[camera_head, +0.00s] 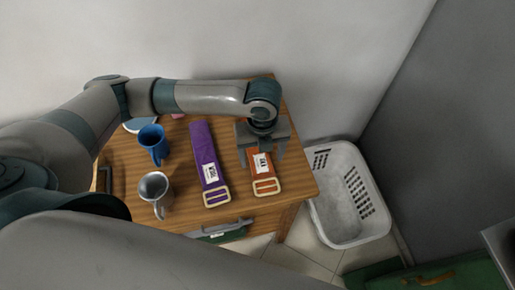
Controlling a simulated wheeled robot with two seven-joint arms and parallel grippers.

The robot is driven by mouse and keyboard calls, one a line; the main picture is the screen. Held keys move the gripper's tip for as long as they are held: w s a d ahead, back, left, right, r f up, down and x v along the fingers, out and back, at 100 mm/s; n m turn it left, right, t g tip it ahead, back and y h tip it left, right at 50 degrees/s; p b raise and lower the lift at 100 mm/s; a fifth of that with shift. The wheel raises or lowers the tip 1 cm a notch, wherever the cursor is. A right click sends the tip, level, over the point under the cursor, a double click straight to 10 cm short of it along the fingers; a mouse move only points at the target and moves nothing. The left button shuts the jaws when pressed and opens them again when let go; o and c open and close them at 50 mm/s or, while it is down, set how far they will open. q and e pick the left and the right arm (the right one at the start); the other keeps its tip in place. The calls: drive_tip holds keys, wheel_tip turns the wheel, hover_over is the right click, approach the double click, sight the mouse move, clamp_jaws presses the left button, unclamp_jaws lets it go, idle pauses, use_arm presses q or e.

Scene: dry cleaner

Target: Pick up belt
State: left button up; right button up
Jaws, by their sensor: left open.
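Two belts lie on the wooden table (184,212). The purple belt (201,144) with a white label and a buckle is in the middle. The orange-brown belt (263,174) with a white label and a buckle lies to its right. My left gripper (262,160) points down over the orange-brown belt, its fingers spread on either side of it. The gripper hides the far part of that belt. I cannot tell whether the fingers touch it. My right gripper is not in view.
A blue mug (153,142) and a grey metal mug (155,187) stand left of the purple belt. A white laundry basket (347,207) stands on the floor right of the table. A wall is behind the table. A green object (450,276) is at the lower right.

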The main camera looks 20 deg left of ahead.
sight(261, 165)
use_arm(q)
wheel_tip(261, 165, down, 3)
drive_tip(key=shift+p, duration=0.65)
drive_tip(key=shift+f, duration=0.4)
drive_tip(key=c, duration=1.2)
drive_tip(key=shift+r, duration=0.15)
